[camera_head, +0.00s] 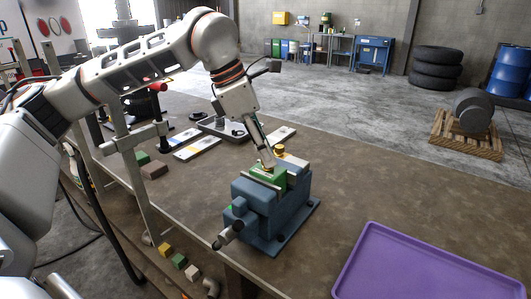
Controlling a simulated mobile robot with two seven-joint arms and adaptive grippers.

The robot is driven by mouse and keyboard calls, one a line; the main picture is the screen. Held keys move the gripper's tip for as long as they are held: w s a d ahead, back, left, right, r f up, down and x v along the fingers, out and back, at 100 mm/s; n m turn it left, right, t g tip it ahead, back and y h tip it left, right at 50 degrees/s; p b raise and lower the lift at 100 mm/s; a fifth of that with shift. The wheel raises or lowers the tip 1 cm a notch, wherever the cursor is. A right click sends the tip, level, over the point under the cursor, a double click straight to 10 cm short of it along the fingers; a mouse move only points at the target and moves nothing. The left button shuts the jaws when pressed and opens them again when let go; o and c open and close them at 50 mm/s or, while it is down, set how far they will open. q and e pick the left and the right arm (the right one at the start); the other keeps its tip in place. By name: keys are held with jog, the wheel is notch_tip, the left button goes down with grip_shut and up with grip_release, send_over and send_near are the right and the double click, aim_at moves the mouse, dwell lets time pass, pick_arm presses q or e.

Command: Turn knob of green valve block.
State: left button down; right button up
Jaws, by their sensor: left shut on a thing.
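A green valve block (268,177) sits clamped in the top of a blue vise (261,205) on the brown workbench. A brass-coloured knob (269,165) is on top of the block. My left gripper (267,161) comes down from above, tilted, and is shut on the knob. The fingertips partly hide the knob, so its turn angle cannot be told. A second yellow knob-like part (279,149) shows just behind the fingers. My right gripper is not in view.
A purple tray (425,268) lies at the bench's front right. Small coloured blocks (179,261) are near the front left.

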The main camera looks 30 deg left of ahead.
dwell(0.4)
pick_arm(q)
jog(key=c, duration=1.8)
grip_release()
jog(key=v, duration=1.2)
jog(key=shift+d, duration=0.15)
